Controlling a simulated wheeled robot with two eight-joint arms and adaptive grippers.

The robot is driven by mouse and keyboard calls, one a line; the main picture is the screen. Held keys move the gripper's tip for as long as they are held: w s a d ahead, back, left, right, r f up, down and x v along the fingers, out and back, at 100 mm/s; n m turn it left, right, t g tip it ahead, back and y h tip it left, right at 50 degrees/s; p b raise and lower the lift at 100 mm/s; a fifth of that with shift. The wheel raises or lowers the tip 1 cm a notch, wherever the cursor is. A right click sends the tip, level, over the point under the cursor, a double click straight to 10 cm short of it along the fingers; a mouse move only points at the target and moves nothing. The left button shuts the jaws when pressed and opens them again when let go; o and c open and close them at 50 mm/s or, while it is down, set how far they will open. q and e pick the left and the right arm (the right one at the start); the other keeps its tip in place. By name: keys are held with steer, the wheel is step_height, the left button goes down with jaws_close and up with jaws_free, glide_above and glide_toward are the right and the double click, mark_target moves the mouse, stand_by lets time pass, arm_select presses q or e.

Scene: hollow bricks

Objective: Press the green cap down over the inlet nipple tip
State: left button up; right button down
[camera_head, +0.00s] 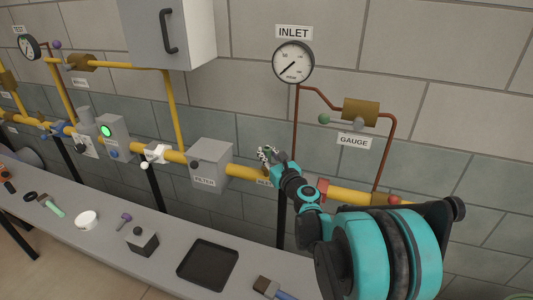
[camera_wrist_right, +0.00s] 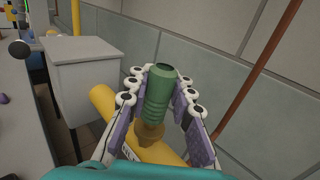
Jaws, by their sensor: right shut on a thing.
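The green cap (camera_wrist_right: 160,92) is a ribbed green cylinder with a dark opening at its upper end. In the right wrist view it stands in line with a brass-coloured nipple (camera_wrist_right: 150,134) on the yellow pipe (camera_wrist_right: 105,103), its lower end at the nipple. I cannot tell how far the cap covers the tip. My right gripper (camera_wrist_right: 158,80) is shut on the cap, with fingers on both sides of it. In the head view the right gripper (camera_head: 267,156) is at the pipe, right of the filter box, and mostly hides the cap. My left gripper is not in view.
The grey filter box (camera_head: 211,163) is close left of my right gripper. The inlet gauge (camera_head: 293,62) and its red-brown line are above and to the right. A black tray (camera_head: 208,264) and several loose parts lie on the bench below.

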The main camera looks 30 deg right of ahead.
steer(key=shift+f+b, duration=0.5)
steer(key=shift+f, duration=0.2)
steer(key=c, duration=1.3)
jaws_free()
steer(key=shift+o, duration=0.2)
steer(key=s, duration=1.2)
steer(key=shift+a, duration=0.45)
steer(key=shift+a, duration=0.1)
